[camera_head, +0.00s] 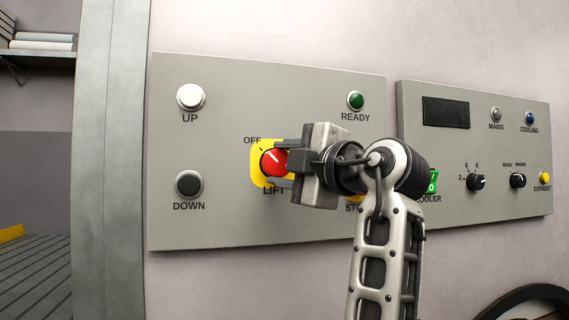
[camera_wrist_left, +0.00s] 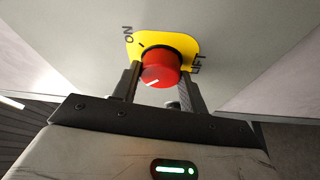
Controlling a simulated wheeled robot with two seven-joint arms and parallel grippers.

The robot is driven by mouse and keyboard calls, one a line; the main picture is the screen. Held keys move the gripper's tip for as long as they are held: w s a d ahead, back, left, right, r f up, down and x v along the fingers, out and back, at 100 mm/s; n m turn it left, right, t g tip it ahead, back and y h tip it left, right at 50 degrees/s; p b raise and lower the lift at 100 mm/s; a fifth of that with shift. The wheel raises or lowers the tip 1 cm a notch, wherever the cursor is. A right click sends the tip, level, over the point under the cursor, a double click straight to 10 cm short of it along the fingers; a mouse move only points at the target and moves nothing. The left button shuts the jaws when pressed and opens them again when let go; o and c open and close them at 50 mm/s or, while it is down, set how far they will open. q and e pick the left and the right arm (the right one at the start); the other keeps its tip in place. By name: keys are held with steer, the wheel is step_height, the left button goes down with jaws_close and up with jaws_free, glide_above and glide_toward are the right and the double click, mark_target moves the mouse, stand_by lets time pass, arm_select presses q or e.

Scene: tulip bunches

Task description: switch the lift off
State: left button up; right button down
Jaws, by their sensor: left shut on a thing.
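The lift switch is a red round knob (camera_head: 272,162) on a yellow plate (camera_head: 257,176), with OFF at its upper left and LIFT below. My left gripper (camera_head: 283,165) is shut on the knob from the right and hides part of it. In the left wrist view, the red knob (camera_wrist_left: 160,70) sits between my two fingers (camera_wrist_left: 158,88). A white mark on the knob appears to point toward the OFF side. The ON label shows in the left wrist view; my gripper hides it in the head view. My right gripper is not in view.
The panel (camera_head: 220,100) has a white UP button (camera_head: 190,97), a black DOWN button (camera_head: 189,184) and a green READY lamp (camera_head: 355,100). My arm partly covers a yellow STOP part and the green cooler switch (camera_head: 433,182). A second panel (camera_head: 470,150) with knobs is at right.

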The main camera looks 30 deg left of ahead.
arm_select(q)
steer(key=o, duration=1)
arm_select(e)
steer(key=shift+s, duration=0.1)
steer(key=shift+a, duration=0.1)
arm_select(q)
steer(key=shift+d, duration=0.15)
steer(key=p+v, duration=0.1)
steer(key=v, duration=1.4)
steer(key=shift+s+d, duration=0.25)
steer(key=shift+d, duration=0.1)
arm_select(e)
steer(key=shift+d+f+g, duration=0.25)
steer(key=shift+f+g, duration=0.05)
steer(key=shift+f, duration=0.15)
arm_select(q)
steer(key=shift+f, duration=0.2)
